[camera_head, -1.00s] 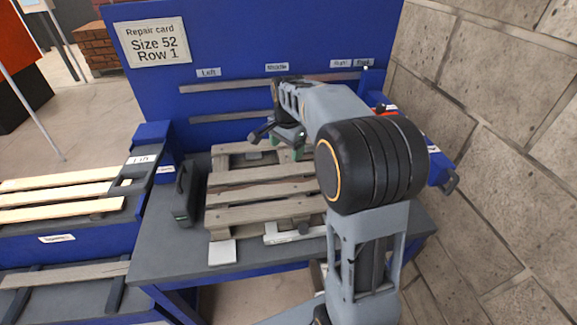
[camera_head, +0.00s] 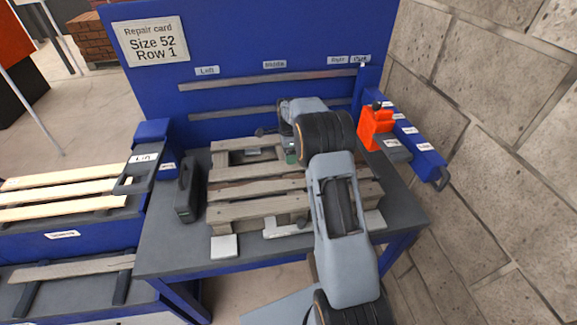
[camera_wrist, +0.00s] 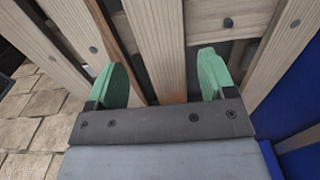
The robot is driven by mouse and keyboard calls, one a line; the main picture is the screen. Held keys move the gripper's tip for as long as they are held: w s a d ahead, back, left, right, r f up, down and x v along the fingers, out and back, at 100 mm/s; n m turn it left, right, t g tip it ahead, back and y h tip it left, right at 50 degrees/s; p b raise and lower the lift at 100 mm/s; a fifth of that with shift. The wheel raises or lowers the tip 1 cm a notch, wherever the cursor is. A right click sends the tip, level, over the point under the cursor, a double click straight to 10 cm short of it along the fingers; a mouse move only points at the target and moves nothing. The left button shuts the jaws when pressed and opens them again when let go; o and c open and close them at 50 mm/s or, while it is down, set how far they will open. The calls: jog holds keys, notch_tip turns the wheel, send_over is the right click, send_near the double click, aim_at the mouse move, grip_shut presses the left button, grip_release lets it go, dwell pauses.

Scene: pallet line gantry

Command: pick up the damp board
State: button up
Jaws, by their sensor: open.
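A wooden pallet (camera_head: 250,210) of grey-brown boards lies on the bench. None of its boards shows clearly as damp in the head view. My gripper (camera_wrist: 160,75) is open above the pallet, with green fingers either side of one board (camera_wrist: 157,35) in the wrist view. That board looks browner at its end near the gripper. I cannot tell whether the fingers touch it, nor whether it is the damp one. In the head view my arm hides most of the gripper and the right part of the pallet.
A dark case (camera_head: 186,192) stands left of the pallet, and a white block (camera_head: 224,246) lies at its front. Pale planks (camera_head: 60,199) lie on the left rack. An orange-red holder (camera_head: 375,128) stands at the right, near the stone wall (camera_head: 480,130). A blue panel (camera_head: 250,40) rises behind.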

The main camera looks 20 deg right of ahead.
aim_at(289, 166)
jog(key=shift+f+p, duration=1)
jog(key=shift+f, duration=1.95)
jog(key=shift+c, duration=0.2)
jog(key=c, duration=0.8)
